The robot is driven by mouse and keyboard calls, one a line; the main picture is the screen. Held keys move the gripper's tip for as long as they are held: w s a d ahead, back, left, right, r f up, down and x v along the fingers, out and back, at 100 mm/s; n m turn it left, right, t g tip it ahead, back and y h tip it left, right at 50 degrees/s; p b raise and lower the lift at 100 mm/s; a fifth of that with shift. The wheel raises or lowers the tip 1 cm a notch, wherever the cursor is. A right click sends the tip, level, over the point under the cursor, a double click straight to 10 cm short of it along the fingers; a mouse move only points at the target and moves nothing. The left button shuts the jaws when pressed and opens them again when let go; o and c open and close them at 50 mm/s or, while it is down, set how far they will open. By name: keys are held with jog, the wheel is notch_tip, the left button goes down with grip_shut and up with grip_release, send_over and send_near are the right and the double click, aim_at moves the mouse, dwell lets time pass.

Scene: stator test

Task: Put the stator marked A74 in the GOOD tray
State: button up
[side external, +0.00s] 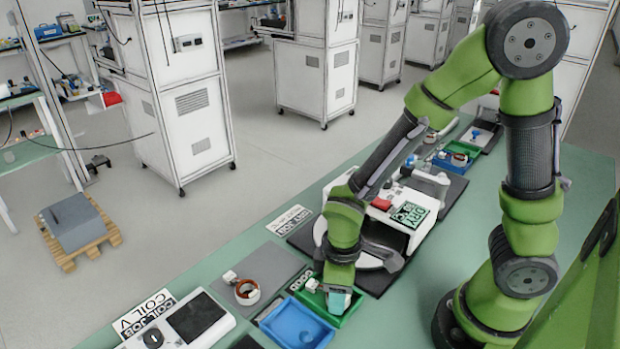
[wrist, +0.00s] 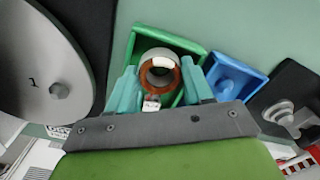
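In the wrist view a ring-shaped stator (wrist: 160,72) with copper windings and a small white connector sits between the two teal fingers of my gripper (wrist: 161,78). The fingertips meet its left and right sides, so the gripper looks shut on it. I cannot read its marking. Behind and around it is the green tray (wrist: 193,46). The fingers hide the stator there. I cannot tell whether the stator touches the tray floor.
A blue tray (side external: 298,324) adjoins the green one. Another copper stator (side external: 247,292) stands on a grey pad (side external: 266,266) to the left.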

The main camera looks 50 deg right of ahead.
jog(key=shift+o, duration=1.8)
notch_tip(320, 180, up, 17)
jog(key=s+d+r+m+t+y, duration=0.1)
jog(key=d+r+m+t, duration=0.4)
jog(key=m, duration=0.5)
jog(key=shift+d+r+t+y, duration=0.3)
jog(key=shift+d+t+y, duration=0.2)
jog(key=shift+d+t, duration=0.6)
